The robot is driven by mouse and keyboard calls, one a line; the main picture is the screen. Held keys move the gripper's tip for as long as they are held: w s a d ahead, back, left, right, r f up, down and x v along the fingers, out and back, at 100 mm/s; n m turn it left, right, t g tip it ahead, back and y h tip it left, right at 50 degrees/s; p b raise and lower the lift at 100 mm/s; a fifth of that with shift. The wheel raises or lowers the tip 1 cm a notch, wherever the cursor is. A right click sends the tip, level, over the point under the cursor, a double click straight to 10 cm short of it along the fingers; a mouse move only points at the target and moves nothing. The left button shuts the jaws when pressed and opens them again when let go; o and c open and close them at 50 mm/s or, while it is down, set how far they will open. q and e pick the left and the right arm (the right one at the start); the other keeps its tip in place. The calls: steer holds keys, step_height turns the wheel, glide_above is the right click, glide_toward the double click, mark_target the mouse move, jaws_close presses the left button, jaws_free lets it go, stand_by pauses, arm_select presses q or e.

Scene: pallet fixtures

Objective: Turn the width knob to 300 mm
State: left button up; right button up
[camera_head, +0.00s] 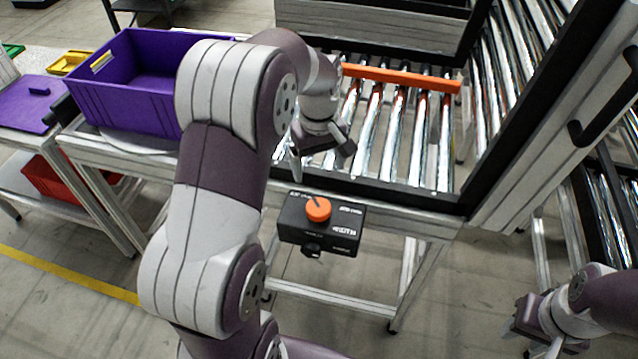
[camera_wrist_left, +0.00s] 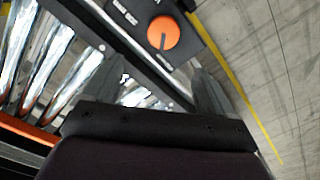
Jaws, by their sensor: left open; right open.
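The width knob (camera_head: 318,209) is orange and round with a dark pointer line. It sits on top of a black control box (camera_head: 292,222) with white lettering, fixed at the front edge of the roller conveyor. In the left wrist view the knob (camera_wrist_left: 163,32) shows near the top, ahead of the fingers. My left gripper (camera_head: 318,160) is open and empty, above and behind the box, apart from the knob. Its two fingers (camera_wrist_left: 160,85) show spread in the left wrist view. My right gripper (camera_head: 532,335) is open at the lower right, far from the box. The scale numbers are too small to read.
The roller conveyor (camera_head: 400,170) lies behind the box, with an orange bar (camera_head: 400,78) across it. A purple crate (camera_head: 130,95) stands at the left. A black-framed panel (camera_head: 540,120) rises at the right. The floor in front of the box is clear.

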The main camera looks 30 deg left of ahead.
mark_target(318, 207)
arm_select(q)
steer(key=f, duration=0.7)
steer(key=s+f, duration=0.1)
steer(key=f, duration=0.3)
steer(key=shift+d, duration=0.25)
steer(key=shift+s+f, duration=0.1)
steer(key=shift+f, duration=0.55)
steer(key=shift+c, duration=0.4)
steer(key=c, duration=1)
